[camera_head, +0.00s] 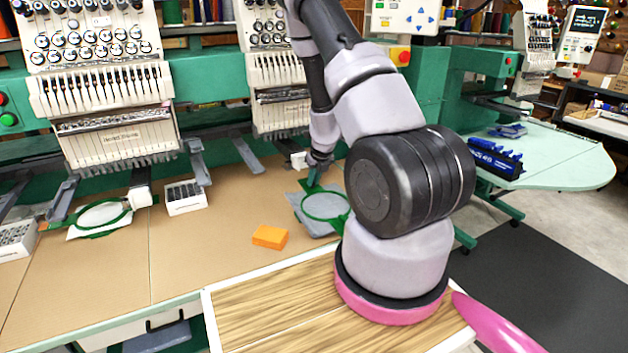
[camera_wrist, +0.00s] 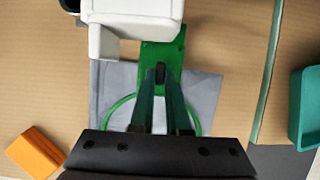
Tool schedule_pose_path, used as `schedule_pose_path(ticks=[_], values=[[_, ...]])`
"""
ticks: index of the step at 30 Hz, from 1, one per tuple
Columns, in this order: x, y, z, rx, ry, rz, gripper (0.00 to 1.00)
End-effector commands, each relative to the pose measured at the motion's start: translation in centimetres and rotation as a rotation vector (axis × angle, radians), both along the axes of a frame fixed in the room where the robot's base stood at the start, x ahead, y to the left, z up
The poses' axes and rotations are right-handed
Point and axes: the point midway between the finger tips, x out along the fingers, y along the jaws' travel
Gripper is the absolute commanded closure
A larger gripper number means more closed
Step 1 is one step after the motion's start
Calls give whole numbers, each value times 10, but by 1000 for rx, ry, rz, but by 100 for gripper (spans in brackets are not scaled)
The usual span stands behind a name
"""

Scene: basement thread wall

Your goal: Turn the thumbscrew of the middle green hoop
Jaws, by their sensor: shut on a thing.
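The middle green hoop (camera_head: 348,203) lies flat on the tan table with grey cloth (camera_head: 318,227) in and around it. In the wrist view the hoop's green bracket (camera_wrist: 174,52) points away from me, and the ring (camera_wrist: 107,118) is partly hidden by my fingers. My gripper (camera_wrist: 160,76) is over the bracket end of the hoop, its two dark green fingers closed in on the small dark thumbscrew (camera_wrist: 160,70). The thumbscrew is mostly hidden between the fingertips. In the head view my gripper (camera_head: 314,178) is small and partly hidden by my wrist.
A white machine part (camera_wrist: 135,18) stands close beyond the bracket. An orange block (camera_head: 270,236) lies left of the hoop. Another green hoop (camera_head: 128,214) lies further left, near a white tray (camera_head: 186,206). A teal bin (camera_wrist: 305,105) is at the right. Embroidery heads (camera_head: 100,90) overhang the table's back.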

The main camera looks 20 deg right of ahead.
Motion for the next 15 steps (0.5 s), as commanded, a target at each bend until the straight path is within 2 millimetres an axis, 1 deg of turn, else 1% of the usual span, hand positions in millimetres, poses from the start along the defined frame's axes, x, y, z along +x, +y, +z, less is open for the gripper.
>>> schedule_pose_path(ticks=[11,12,14,15], values=[[0,0,0,0,1,-4,100],[0,0,0,0,1,-4,78],[0,0,0,0,1,-4,55],[0,0,0,0,1,-4,55]])
